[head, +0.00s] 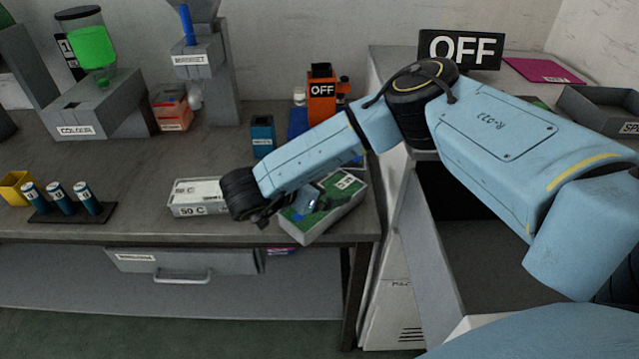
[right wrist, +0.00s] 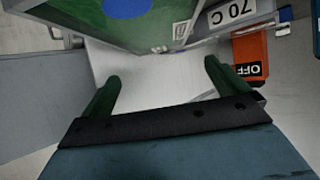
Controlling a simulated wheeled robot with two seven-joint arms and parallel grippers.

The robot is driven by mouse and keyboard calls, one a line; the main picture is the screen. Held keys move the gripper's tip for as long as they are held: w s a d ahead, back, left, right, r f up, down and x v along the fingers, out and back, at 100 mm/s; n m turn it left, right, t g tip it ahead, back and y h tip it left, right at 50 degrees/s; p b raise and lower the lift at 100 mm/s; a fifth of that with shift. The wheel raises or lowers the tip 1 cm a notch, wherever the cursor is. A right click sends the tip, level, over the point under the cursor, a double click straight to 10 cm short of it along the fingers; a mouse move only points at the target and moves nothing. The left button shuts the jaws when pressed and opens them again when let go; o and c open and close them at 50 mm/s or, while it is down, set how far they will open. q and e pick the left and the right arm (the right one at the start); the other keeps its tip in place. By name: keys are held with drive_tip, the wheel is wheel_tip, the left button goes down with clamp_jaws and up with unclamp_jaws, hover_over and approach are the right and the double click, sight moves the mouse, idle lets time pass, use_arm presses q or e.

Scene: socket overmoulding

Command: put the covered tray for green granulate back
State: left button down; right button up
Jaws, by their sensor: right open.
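A grey tray (head: 322,222) with a green top or contents and a blue part on it sits at an angle at the table's front right edge, its near corner at or past the edge. In the right wrist view, the green surface with a round blue part (right wrist: 127,8) lies beyond my fingertips. My right gripper (head: 268,222) is beside the tray's left end, partly hidden by its own wrist. In the right wrist view its two green fingers (right wrist: 162,70) are spread with nothing held between them. My left gripper is not in view.
A pale tray labelled 50 C (head: 196,208) is just left of my right gripper. An orange OFF box (head: 321,90) and a blue container (head: 263,135) stand behind. A rack of blue cylinders (head: 75,212) is at left. The table's middle left is clear.

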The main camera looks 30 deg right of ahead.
drive_tip(key=shift+r, duration=0.15)
drive_tip(key=shift+a+r+p, duration=0.45)
drive_tip(key=shift+r+p, duration=0.05)
drive_tip(key=shift+r, duration=0.35)
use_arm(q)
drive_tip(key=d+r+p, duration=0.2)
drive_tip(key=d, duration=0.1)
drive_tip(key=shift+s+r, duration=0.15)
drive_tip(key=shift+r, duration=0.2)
use_arm(e)
drive_tip(key=v, duration=1)
drive_tip(key=shift+s+a, duration=0.15)
drive_tip(key=shift+a, duration=0.25)
drive_tip(key=shift+a, duration=0.1)
